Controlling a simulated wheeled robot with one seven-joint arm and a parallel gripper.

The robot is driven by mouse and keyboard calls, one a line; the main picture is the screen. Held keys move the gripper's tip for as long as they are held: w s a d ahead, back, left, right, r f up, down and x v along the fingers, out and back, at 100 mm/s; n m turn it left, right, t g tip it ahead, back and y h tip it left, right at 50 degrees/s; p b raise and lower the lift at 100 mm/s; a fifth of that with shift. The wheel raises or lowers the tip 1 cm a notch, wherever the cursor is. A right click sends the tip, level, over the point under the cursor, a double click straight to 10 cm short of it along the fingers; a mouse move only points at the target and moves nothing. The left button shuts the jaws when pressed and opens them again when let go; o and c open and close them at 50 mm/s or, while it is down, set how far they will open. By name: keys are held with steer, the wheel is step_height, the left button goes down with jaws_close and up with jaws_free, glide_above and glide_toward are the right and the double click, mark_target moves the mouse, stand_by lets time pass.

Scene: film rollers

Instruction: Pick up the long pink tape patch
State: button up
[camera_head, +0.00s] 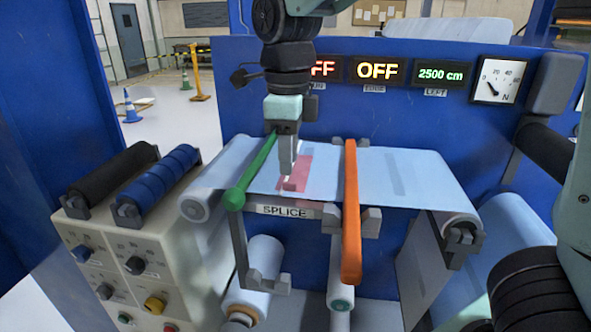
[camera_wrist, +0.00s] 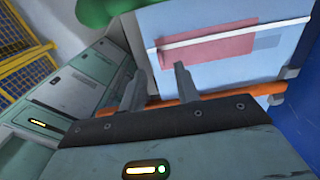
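The pink tape patch (camera_head: 305,168) lies flat on the pale blue film between the green bar and the orange bar. It also shows in the wrist view (camera_wrist: 210,52), with a white strip crossing it. My gripper (camera_head: 288,174) points down over the patch in the head view and hides part of it. In the wrist view my gripper's two fingers (camera_wrist: 158,80) stand apart, with nothing seen between them. I cannot tell whether the fingertips touch the film.
The green bar (camera_head: 252,170) is close left of my gripper, and the orange bar (camera_head: 351,215) is to its right. A SPLICE label (camera_head: 285,210) is on the front edge. A blue panel (camera_head: 440,120) with displays stands behind. A knob console (camera_head: 130,260) is at left.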

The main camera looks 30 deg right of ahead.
steer(key=shift+w+a+f+p, duration=0.1)
steer(key=shift+f+p, duration=0.2)
steer(key=shift+f, duration=0.85)
steer(key=shift+w+a+f+p, duration=0.1)
steer(key=shift+f+p, duration=0.2)
steer(key=shift+f, duration=0.85)
jaws_close()
steer(key=shift+r, duration=0.1)
